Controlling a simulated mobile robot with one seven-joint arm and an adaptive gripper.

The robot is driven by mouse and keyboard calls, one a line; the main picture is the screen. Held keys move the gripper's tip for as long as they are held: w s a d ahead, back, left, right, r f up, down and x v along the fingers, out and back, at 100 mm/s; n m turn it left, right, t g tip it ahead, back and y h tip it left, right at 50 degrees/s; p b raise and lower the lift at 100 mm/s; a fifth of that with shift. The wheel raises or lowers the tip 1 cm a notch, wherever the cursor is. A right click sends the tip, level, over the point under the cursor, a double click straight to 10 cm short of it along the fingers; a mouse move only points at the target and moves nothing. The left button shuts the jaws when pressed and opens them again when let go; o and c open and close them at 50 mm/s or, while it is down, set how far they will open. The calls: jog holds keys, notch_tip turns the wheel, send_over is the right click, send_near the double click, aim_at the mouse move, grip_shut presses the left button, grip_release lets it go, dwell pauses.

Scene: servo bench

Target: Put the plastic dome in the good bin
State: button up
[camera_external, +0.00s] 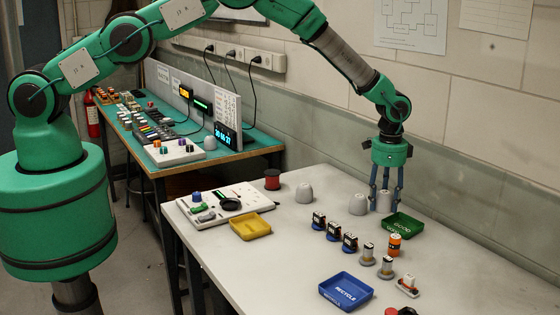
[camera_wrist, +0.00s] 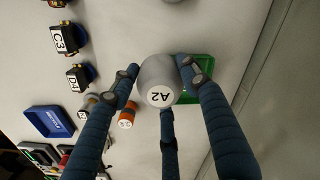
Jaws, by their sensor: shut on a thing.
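A light grey dome (camera_external: 384,201) is between the fingers of my gripper (camera_external: 385,196), which is shut on it. In the wrist view the dome (camera_wrist: 158,72) carries a white label reading A2, and the fingers of my gripper (camera_wrist: 158,85) surround it. The green bin marked GOOD (camera_external: 403,226) is on the table just to the right of and nearer than the dome. In the wrist view the green bin (camera_wrist: 205,66) shows partly behind the dome and a finger. I cannot tell the exact gap between the dome and the table.
Two other grey domes (camera_external: 358,204) (camera_external: 304,193) stand to the left. Several dark blocks (camera_external: 334,231), an orange cylinder (camera_external: 394,245) and small metal parts (camera_external: 367,252) stand in front. A blue RECYCLE bin (camera_external: 346,291) and yellow tray (camera_external: 250,226) are nearer. The wall runs close behind.

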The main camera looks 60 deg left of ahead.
aim_at(390, 211)
jog(key=shift+w+d+f, duration=0.1)
jog(key=shift+w+d, duration=0.15)
jog(key=shift+w, duration=0.35)
jog(key=shift+w+d, duration=0.25)
jog(key=shift+w, duration=0.35)
jog(key=shift+f+p, duration=0.45)
jog(key=shift+f, duration=1.3)
jog(key=shift+f, duration=0.15)
jog(key=shift+f, duration=0.1)
jog(key=o, duration=1.1)
jog(key=shift+r, duration=0.2)
